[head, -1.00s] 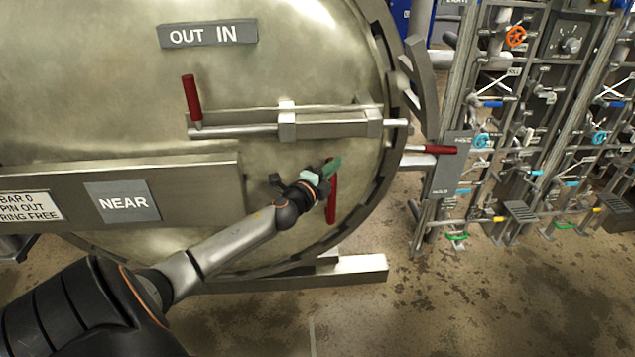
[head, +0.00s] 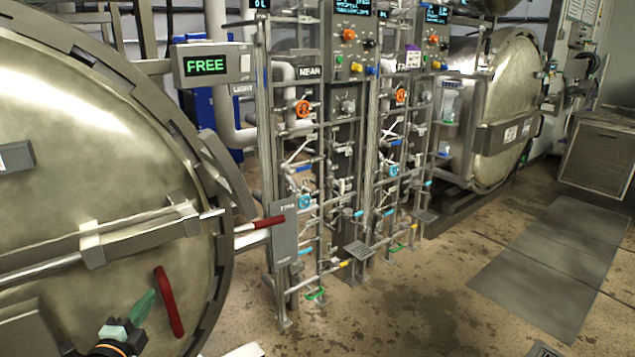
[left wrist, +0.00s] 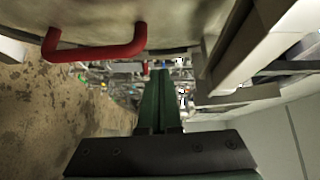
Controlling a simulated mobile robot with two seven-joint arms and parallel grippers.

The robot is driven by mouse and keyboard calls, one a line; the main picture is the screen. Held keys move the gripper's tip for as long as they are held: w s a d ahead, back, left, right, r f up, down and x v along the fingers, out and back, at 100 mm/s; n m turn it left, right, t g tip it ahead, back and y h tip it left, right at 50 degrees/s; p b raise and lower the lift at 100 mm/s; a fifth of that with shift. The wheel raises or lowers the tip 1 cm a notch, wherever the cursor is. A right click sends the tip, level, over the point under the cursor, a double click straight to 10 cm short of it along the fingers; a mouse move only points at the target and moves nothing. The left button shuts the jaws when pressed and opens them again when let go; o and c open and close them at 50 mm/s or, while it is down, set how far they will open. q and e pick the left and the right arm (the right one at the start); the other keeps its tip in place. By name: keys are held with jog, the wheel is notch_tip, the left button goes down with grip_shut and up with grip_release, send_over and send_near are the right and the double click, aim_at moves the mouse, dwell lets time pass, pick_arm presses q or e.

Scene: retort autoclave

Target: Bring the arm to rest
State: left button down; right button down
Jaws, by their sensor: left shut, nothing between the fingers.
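My left gripper (head: 142,309) shows at the bottom left of the head view, in front of the near round vessel door (head: 70,140). Its green fingers are shut with nothing between them. They are just left of a red handle (head: 168,302) on the door and look apart from it, though the gap is hard to judge. In the left wrist view the shut fingers (left wrist: 158,95) point ahead, and the red handle (left wrist: 95,50) is at the upper left. My right gripper is not in view.
A sliding bolt (head: 140,235) crosses the door. A red-tipped lever (head: 262,223) sticks out right of the door. A second vessel (head: 505,100) is farther back.

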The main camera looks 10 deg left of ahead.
pick_arm(q)
jog(key=s+d+f+n+g+h+p, duration=0.2)
jog(key=s+d+f+n+g+p, duration=0.3)
jog(key=s+d+f, duration=0.55)
jog(key=s+d+f+n+g+h, duration=0.1)
jog(key=s+d+f+n, duration=0.1)
jog(key=d, duration=0.4)
jog(key=s+d+f+n+g+h+p, duration=0.1)
jog(key=s+d+f+n, duration=0.2)
jog(key=s+d, duration=0.2)
jog(key=s+d+f+n+g+h, duration=0.1)
jog(key=s+d+f+n+h, duration=0.1)
jog(key=d, duration=0.5)
jog(key=shift+s+f+n, duration=0.55)
jog(key=shift+s+n, duration=0.15)
jog(key=shift+s, duration=0.35)
jog(key=shift+a, duration=0.15)
